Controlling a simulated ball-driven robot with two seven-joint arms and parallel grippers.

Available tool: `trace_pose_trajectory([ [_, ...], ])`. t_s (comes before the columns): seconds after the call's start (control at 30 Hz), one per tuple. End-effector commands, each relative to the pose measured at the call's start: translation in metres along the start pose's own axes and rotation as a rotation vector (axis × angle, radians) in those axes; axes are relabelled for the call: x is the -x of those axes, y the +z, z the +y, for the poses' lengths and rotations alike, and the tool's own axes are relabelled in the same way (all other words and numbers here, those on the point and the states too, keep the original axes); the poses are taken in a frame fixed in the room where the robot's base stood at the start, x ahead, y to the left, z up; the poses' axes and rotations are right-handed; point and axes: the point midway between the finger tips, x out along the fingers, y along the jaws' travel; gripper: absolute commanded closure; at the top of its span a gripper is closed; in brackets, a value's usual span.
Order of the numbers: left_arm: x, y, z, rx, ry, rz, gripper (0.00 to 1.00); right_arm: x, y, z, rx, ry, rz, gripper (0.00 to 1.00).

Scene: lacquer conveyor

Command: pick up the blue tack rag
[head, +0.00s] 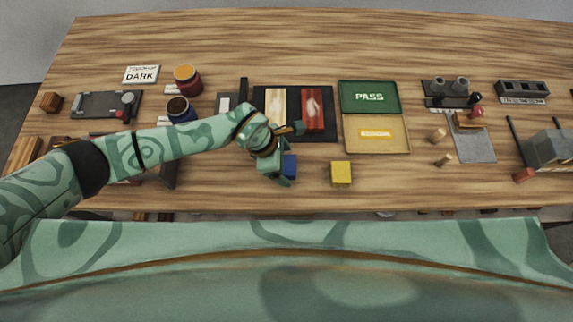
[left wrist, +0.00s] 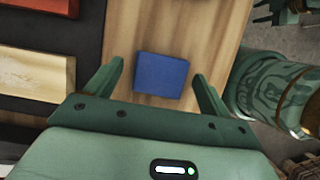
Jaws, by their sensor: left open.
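The blue tack rag (left wrist: 161,75) is a small blue block-like piece lying on the wooden table. In the left wrist view it sits between the two fingers of my open left gripper (left wrist: 160,85), with clear gaps on both sides. In the head view the rag (head: 290,164) is partly hidden by my left gripper (head: 286,160), which is over it. I cannot tell the exact height of the fingers above the table.
A yellow block (head: 341,173) lies just right of the rag. Behind is a black mat (head: 269,92) with a pale panel and a red panel (head: 312,110). A green PASS tray (head: 369,97) stands right of it. The table's front edge is close.

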Motion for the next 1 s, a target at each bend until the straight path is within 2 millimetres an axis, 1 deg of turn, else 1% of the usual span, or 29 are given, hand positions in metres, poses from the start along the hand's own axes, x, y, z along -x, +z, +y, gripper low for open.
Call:
trace_pose_trajectory([
  [0.17, 0.000, 0.000, 0.000, 0.000, 0.001, -0.001, 0.18, 0.000, 0.001, 0.000, 0.000, 0.000, -0.001, 0.64],
  [0.2, 0.000, 0.000, 0.000, 0.000, 0.001, 0.000, 0.21, 0.000, 0.001, -0.001, 0.000, -0.001, -0.001, 0.64],
  [0.27, 0.000, 0.000, 0.000, 0.000, 0.001, 0.000, 0.38, 0.000, 0.001, -0.001, 0.000, -0.001, -0.002, 0.64],
  [0.3, 0.000, 0.000, 0.000, 0.000, 0.001, 0.000, 0.49, 0.000, 0.001, -0.001, 0.000, -0.001, -0.002, 0.64],
  [0.37, 0.000, 0.000, 0.000, 0.000, 0.000, 0.000, 0.65, 0.000, 0.002, -0.001, -0.001, -0.001, -0.002, 0.64],
  [0.67, 0.001, 0.001, 0.000, 0.000, 0.001, -0.001, 0.66, 0.001, 0.002, -0.002, -0.001, -0.002, -0.003, 0.64],
  [0.77, 0.005, 0.003, 0.001, -0.001, 0.001, -0.001, 0.66, 0.001, 0.002, -0.002, -0.001, -0.003, -0.003, 0.64],
  [0.87, 0.016, 0.007, 0.001, -0.002, 0.003, -0.001, 0.66, 0.003, 0.001, -0.002, -0.001, -0.003, -0.002, 0.64],
  [0.93, 0.029, 0.013, 0.001, -0.005, 0.004, -0.002, 0.66, 0.005, 0.001, -0.002, -0.001, -0.002, -0.002, 0.64],
  [0.97, 0.036, 0.015, -0.003, -0.004, 0.001, -0.001, 0.66, 0.007, 0.000, -0.002, -0.001, -0.002, -0.001, 0.64],
  [1.0, 0.045, 0.021, -0.013, -0.006, -0.001, -0.003, 0.66, 0.011, 0.000, -0.002, -0.001, -0.002, -0.001, 0.64],
])
